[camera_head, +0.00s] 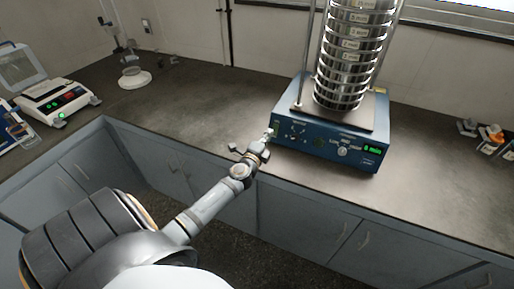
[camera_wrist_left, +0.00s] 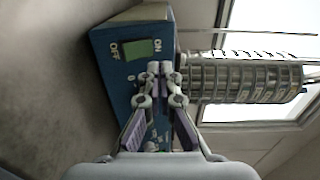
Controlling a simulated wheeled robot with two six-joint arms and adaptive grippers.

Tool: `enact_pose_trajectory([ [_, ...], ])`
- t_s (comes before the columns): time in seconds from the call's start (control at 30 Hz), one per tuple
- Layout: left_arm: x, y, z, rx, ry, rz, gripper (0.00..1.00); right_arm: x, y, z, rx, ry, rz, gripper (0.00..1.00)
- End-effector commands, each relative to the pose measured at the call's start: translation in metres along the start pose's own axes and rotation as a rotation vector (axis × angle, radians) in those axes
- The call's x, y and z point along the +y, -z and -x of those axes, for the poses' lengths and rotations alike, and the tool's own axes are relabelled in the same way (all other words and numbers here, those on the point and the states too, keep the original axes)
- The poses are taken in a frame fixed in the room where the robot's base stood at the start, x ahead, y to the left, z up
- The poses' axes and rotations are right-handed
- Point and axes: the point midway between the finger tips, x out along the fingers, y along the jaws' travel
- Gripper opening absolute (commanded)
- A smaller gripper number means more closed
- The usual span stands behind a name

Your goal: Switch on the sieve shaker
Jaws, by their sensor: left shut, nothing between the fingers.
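The blue sieve shaker (camera_head: 325,146) stands on the dark worktop with a tall stack of metal sieves (camera_head: 352,50) on top. Its front panel has knobs and a small display with green characters (camera_head: 372,149). My left gripper (camera_head: 270,133) is shut and empty, with its tips close to the left end of the front panel. In the left wrist view the shaker (camera_wrist_left: 113,80) appears turned sideways, and the green switch (camera_wrist_left: 143,49) lies between ON and OFF labels. The left fingertips (camera_wrist_left: 160,68) are just beside the switch; contact cannot be told. My right gripper is not in view.
A white instrument (camera_head: 55,105) with a lit display stands at the far left of the worktop (camera_head: 195,110). A stand with a white base (camera_head: 135,80) is at the back left. Small items (camera_head: 490,135) lie at the right. The worktop left of the shaker is clear.

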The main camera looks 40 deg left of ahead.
Motion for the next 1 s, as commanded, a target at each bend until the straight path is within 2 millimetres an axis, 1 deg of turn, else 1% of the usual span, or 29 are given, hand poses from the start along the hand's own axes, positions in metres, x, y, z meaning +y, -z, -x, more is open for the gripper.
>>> enact_pose_trajectory([
  [0.03, -0.001, 0.000, 0.011, 0.001, -0.003, -0.003, 0.00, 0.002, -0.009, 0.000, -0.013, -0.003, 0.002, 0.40],
  [0.1, -0.003, 0.000, 0.024, 0.002, -0.002, -0.002, 0.00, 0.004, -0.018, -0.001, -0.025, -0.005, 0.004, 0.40],
  [0.2, -0.007, 0.001, 0.043, 0.003, -0.003, -0.002, 0.00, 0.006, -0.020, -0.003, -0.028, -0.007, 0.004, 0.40],
  [0.27, -0.009, 0.000, 0.055, 0.003, -0.003, -0.003, 0.00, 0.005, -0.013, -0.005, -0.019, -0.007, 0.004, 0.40],
  [0.4, -0.014, 0.000, 0.076, 0.002, -0.002, -0.003, 0.00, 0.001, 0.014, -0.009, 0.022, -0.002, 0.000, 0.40],
  [0.43, -0.015, 0.000, 0.079, 0.002, -0.002, -0.002, 0.00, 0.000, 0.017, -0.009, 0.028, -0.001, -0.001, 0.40],
  [0.5, -0.017, 0.000, 0.084, 0.001, -0.002, -0.001, 0.00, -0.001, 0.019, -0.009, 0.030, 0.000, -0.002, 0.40],
  [0.57, -0.018, 0.000, 0.087, 0.001, -0.001, 0.000, 0.00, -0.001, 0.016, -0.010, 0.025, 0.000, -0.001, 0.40],
  [0.7, -0.019, 0.000, 0.088, 0.000, -0.001, 0.001, 0.00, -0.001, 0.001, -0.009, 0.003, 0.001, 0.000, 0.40],
  [0.8, -0.019, 0.000, 0.088, 0.000, -0.001, 0.001, 0.00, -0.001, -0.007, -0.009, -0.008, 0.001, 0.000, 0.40],
  [1.0, -0.019, 0.000, 0.088, 0.000, -0.001, 0.001, 0.00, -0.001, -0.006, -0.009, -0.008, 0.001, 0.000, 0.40],
])
